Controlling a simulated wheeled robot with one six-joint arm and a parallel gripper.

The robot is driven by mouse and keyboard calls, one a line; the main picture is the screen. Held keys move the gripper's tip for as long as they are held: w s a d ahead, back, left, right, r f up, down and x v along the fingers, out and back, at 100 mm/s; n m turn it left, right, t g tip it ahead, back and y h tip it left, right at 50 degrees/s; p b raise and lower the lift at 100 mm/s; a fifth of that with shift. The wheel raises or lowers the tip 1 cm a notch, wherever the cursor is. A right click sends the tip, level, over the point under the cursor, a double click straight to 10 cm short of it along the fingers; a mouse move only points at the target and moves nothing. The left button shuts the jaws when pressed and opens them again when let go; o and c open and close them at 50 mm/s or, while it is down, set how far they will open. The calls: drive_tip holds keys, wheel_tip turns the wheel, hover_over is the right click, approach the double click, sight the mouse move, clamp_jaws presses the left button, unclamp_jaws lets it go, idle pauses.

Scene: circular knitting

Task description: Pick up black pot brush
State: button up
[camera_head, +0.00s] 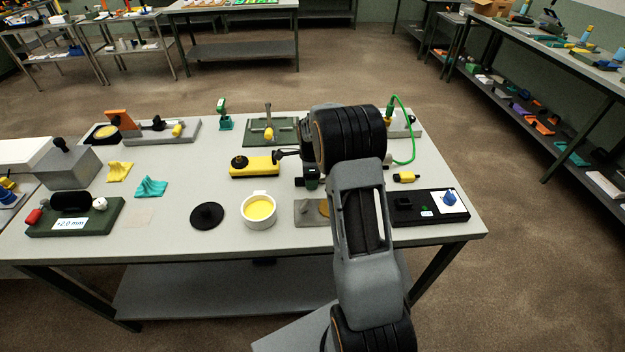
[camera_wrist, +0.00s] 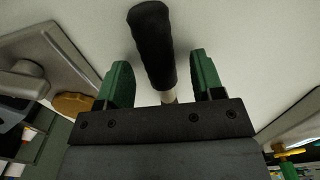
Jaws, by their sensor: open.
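In the wrist view a black rounded handle (camera_wrist: 152,42) with a pale shaft lies over the light tabletop; it looks like the black pot brush. Its other end is hidden behind my gripper's dark body. My gripper (camera_wrist: 161,68) has two green fingers, open, one on each side of the handle, with gaps visible on both sides. I cannot tell its height above the handle. In the head view my gripper (camera_head: 312,179) is low over the table, mostly covered by my arm, and the brush cannot be made out clearly there.
A grey plate with a brown disc (camera_head: 324,208) is close by my gripper. A white pot of yellow paste (camera_head: 258,209), a black disc with a knob (camera_head: 207,215), a yellow block (camera_head: 254,167) and a black tray (camera_head: 430,206) stand around. Bare tabletop (camera_head: 205,178) shows at centre left.

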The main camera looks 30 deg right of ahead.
drive_tip(key=shift+f, duration=0.35)
drive_tip(key=c, duration=1)
